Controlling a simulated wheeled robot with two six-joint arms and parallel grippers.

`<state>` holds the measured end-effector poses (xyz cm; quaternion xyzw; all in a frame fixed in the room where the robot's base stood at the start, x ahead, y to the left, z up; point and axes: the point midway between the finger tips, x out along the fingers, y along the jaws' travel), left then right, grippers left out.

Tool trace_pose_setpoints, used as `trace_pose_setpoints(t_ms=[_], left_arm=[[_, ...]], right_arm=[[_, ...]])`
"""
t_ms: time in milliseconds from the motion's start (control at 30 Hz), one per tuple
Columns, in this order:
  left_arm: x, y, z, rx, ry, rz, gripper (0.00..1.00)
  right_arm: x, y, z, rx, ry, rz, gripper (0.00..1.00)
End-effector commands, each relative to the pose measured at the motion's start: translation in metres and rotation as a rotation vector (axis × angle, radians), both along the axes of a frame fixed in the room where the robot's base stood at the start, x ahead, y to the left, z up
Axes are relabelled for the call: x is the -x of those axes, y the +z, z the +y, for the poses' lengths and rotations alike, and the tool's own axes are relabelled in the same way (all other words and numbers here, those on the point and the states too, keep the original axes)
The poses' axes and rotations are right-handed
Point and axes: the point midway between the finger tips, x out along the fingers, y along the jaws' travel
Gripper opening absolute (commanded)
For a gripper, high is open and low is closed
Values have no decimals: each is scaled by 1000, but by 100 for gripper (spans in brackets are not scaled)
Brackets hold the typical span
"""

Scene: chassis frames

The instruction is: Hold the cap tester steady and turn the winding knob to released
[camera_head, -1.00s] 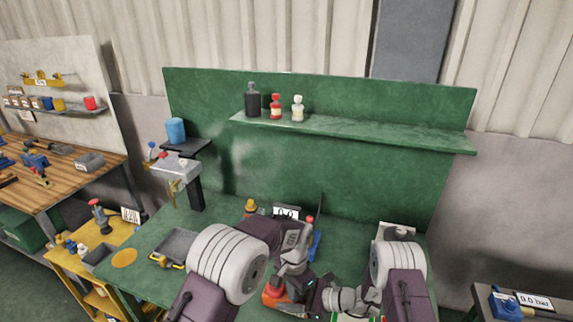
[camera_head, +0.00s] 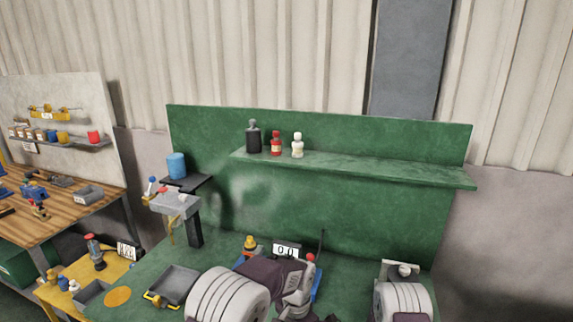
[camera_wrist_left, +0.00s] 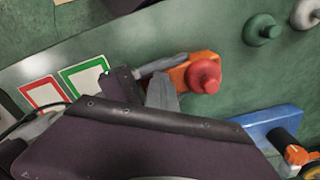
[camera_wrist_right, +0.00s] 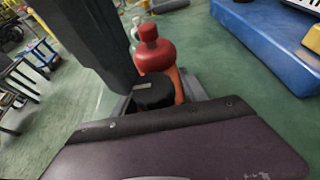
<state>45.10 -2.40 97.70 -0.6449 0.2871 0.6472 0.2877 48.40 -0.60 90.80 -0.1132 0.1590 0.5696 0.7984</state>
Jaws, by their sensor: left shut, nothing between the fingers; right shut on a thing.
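The orange cap tester (camera_wrist_left: 185,76) with its round red top (camera_wrist_left: 204,77) stands on the green bench in the left wrist view. It also shows in the right wrist view as a red body (camera_wrist_right: 156,56) with a black knob (camera_wrist_right: 153,92) bearing a pale mark. My right gripper (camera_wrist_right: 155,98) is shut on the black knob, its grey fingers on either side. My left gripper (camera_wrist_left: 163,88) is shut and empty close beside the orange body; whether it touches is unclear. My own arm links cover much of both wrist views.
A blue base with an orange fitting (camera_wrist_left: 297,155) lies near the tester. Red-framed (camera_wrist_left: 42,92) and green-framed (camera_wrist_left: 85,80) cards lie on the bench. A grey tray (camera_head: 172,284) and a display reading 0.0 (camera_head: 285,250) are also on it. A shelf (camera_head: 350,168) holds bottles.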

Motion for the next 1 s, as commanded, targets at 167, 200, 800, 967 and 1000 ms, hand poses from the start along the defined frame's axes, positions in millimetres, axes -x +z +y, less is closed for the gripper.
trace_pose_setpoints(t_ms=[167, 200, 800, 967, 1000], left_arm=[[0, 1, -3, 5, -1, -6, 0], [0, 1, -3, 5, -1, -6, 0], [5, 12, 3, 5, -1, -7, 0], [5, 36, 3, 5, -1, -5, 0], [6, 42, 3, 4, -1, -5, 0]], right_arm=[[1, 0, 1, -2, 4, -1, 0], [1, 0, 1, -2, 4, -1, 0], [1, 0, 1, -1, 3, 0, 0], [0, 0, 1, -1, 2, 0, 0], [0, 0, 1, -1, 2, 0, 0]])
